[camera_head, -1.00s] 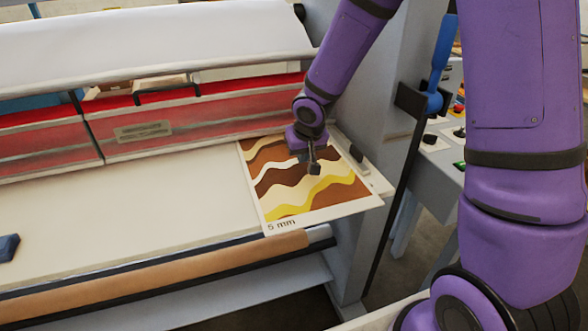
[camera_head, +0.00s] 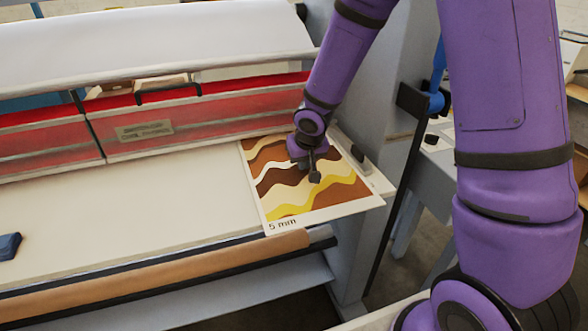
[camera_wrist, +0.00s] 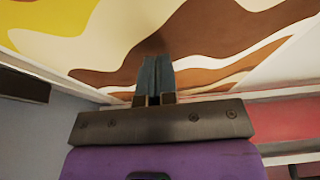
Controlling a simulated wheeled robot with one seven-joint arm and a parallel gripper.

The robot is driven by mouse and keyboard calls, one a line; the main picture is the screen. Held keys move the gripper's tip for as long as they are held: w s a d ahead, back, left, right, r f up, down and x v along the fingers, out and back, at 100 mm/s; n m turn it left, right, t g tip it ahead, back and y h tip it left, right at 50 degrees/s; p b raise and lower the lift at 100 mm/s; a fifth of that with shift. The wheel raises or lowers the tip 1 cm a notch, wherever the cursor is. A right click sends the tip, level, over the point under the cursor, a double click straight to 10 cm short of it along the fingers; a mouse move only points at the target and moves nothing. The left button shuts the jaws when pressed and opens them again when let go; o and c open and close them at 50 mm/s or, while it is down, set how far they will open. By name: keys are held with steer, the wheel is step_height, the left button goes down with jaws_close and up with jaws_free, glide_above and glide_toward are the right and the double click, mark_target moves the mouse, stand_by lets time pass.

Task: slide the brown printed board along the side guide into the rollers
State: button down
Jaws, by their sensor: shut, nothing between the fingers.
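The brown printed board (camera_head: 290,205) lies flat on the cream feed table at its right end. It has wavy brown, cream and yellow bands, and "5 mm" on its front margin. The board's far edge is close to the red roller cover; the rollers themselves are hidden. My gripper (camera_head: 314,177) is shut and empty, with its tips on or just above the board's right half. In the wrist view the shut fingers (camera_wrist: 155,75) point at the board's printed face (camera_wrist: 110,40); contact cannot be told.
The red cover (camera_head: 210,115) and a white roll (camera_head: 150,40) span the machine behind the board. A dark blue block (camera_head: 9,246) lies on the feed table (camera_head: 120,220) at far left. A blue-handled lever (camera_head: 437,85) stands right of the side frame.

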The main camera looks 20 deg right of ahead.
steer(key=shift+s+f, duration=0.1)
steer(key=shift+f, duration=0.45)
stand_by(0.6)
steer(key=shift+w+d, duration=0.2)
steer(key=shift+w, duration=1.85)
steer(key=shift+w+r, duration=0.15)
steer(key=shift+w, duration=1.9)
steer(key=shift+w+d, duration=0.2)
steer(key=shift+w, duration=1.75)
steer(key=shift+w, duration=0.1)
